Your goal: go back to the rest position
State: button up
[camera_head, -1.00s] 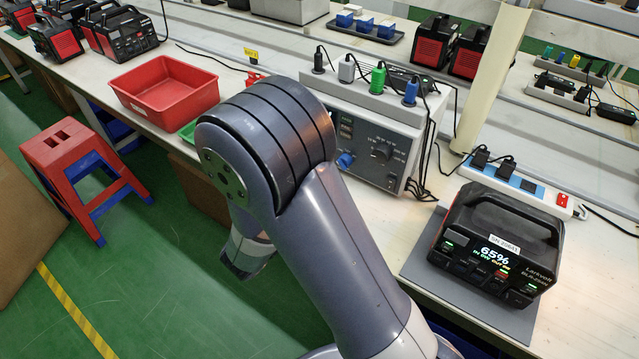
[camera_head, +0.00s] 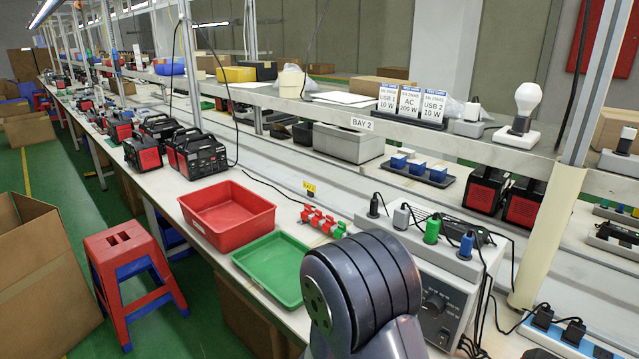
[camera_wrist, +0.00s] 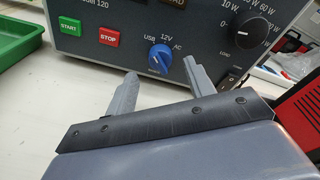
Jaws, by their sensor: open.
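My gripper (camera_wrist: 160,75) shows in the wrist view with its two grey fingers apart and nothing between them. The fingers point towards the front panel of a grey test unit (camera_wrist: 95,18), with a blue rotary knob (camera_wrist: 160,57) just beyond them. I cannot tell whether the fingers touch the panel. In the head view my arm's joint stands at the bottom, in front of the bench, and my gripper is out of sight. The same test unit (camera_head: 443,312) is partly hidden behind my arm there.
A green tray (camera_head: 272,268) and a red bin (camera_head: 228,213) lie on the bench left of my arm. A red and blue stool (camera_head: 122,242) and a cardboard box (camera_head: 45,285) stand on the green floor. A red and black case edge (camera_wrist: 300,112) is close at right in the wrist view.

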jog(key=shift+x, duration=1.7)
